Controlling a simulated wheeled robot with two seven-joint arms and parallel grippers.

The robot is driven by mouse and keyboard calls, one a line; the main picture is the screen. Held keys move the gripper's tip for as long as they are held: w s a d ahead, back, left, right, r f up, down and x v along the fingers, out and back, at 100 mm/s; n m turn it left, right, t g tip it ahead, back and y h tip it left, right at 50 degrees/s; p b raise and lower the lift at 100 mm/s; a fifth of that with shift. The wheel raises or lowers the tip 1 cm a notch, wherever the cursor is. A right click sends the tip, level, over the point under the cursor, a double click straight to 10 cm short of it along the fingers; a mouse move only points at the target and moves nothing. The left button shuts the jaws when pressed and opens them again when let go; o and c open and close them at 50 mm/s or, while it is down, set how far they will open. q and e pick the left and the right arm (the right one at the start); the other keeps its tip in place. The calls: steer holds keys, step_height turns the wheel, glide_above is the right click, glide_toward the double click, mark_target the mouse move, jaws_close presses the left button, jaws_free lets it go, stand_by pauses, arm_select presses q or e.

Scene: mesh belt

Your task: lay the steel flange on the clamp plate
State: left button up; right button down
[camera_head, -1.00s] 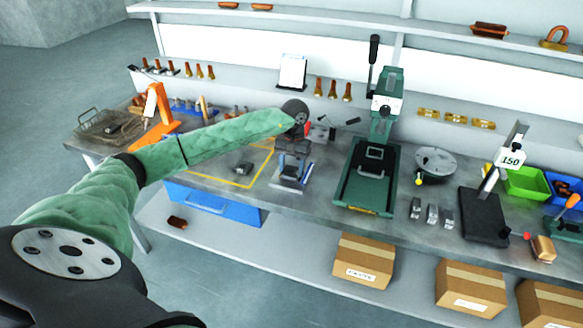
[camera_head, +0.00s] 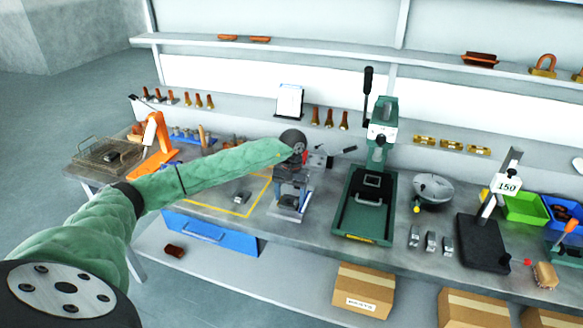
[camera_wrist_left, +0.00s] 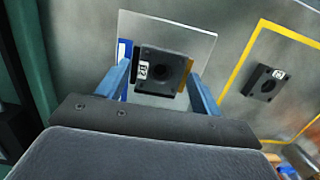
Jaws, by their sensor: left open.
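A dark square flange-like block (camera_wrist_left: 160,72) with a round hole and a small white label shows between my left fingers in the left wrist view. It is over a pale square plate (camera_wrist_left: 195,42), which looks like the clamp plate; I cannot tell whether it rests flat on it. The plate (camera_head: 280,212) also shows under the gripper in the head view. My left gripper (camera_wrist_left: 165,85) is open, one blue finger on each side of the block, and in the head view it points down (camera_head: 290,192). A similar dark block (camera_wrist_left: 263,82) lies inside a yellow outline. My right gripper is not in view.
The yellow outline (camera_head: 262,185) is on the bench left of the plate. A green press (camera_head: 362,213) stands close on the right. Several small steel blocks (camera_head: 431,240) and a black-based stand (camera_head: 482,243) are farther right. An orange lamp-like arm (camera_head: 156,137) is at left.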

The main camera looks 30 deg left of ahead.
mark_target(290, 202)
arm_select(q)
steer(key=shift+a+r+p, duration=0.2)
steer(key=shift+a+p, duration=0.1)
steer(key=shift+p, duration=0.1)
steer(key=shift+d+r, duration=0.1)
steer(key=shift+r, duration=0.15)
steer(key=shift+w+r, duration=0.1)
steer(key=shift+r, duration=0.1)
steer(key=shift+w+r, duration=0.1)
steer(key=shift+r, duration=0.25)
steer(key=shift+r+b, duration=0.25)
steer(key=shift+b, duration=0.1)
steer(key=shift+r, duration=0.25)
step_height(290, 202, up, 10)
steer(key=w+b, duration=0.1)
steer(key=b, duration=0.3)
steer(key=shift+w+b, duration=0.25)
steer(key=shift+b, duration=0.15)
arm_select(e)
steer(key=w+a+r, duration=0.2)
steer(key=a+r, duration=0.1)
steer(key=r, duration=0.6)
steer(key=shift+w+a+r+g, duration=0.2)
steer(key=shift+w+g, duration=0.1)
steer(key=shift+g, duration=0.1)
